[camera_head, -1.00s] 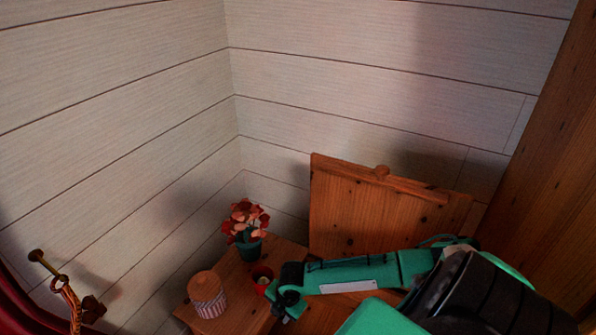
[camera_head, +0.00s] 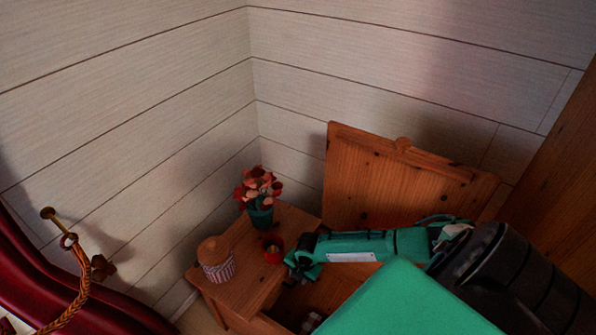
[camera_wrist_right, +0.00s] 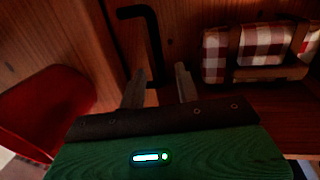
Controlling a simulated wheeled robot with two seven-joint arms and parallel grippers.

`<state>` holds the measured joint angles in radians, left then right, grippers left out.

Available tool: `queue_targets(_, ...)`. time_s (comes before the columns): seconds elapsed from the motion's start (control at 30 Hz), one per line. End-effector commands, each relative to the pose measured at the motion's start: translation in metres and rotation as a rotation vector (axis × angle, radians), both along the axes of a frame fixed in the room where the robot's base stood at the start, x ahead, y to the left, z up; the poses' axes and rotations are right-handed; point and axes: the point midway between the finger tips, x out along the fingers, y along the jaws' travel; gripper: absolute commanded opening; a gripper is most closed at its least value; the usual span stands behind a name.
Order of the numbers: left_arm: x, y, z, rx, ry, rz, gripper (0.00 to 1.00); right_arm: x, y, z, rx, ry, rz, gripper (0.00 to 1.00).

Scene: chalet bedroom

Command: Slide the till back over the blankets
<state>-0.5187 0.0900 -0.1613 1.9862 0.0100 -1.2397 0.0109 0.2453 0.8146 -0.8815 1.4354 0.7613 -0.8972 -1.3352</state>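An open wooden chest shows in the head view, its lid (camera_head: 400,185) raised against the wall. A small checkered patch (camera_head: 312,321), seemingly a blanket, shows inside it. My right arm reaches over the chest from the right; its fingers are hidden there. In the right wrist view, my right gripper (camera_wrist_right: 160,72) has its two fingers apart, with the end of a black bent bar (camera_wrist_right: 153,40) appearing between them. I cannot tell whether they touch. A red-and-white checkered blanket (camera_wrist_right: 220,48) with brown straps lies to the right. The till cannot be told apart clearly. My left gripper is out of view.
A wooden bedside stand (camera_head: 240,292) left of the chest holds a flower pot (camera_head: 261,217), a striped jar (camera_head: 218,268) and a red cup (camera_head: 273,250), close to my right wrist. A braided rope (camera_head: 80,275) hangs at left. A red object (camera_wrist_right: 45,105) shows in the wrist view.

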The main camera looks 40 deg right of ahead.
Motion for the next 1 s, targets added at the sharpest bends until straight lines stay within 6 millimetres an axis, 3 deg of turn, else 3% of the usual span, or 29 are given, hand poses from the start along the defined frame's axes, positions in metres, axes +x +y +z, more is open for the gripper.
queue_targets(0.13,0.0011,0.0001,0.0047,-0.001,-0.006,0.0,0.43,0.0023,0.001,-0.012,0.0,0.0,-0.001,0.33)
queue_targets(0.47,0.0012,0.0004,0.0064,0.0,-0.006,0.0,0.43,0.0027,0.0007,-0.0145,-0.001,0.0,0.0,0.33)
queue_targets(0.63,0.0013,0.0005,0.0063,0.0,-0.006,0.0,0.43,0.0025,0.0008,-0.0145,0.0,0.0,0.0,0.0)
queue_targets(1.0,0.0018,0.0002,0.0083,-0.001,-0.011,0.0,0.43,-0.004,-0.0021,-0.0136,-0.001,0.002,0.0,0.0)
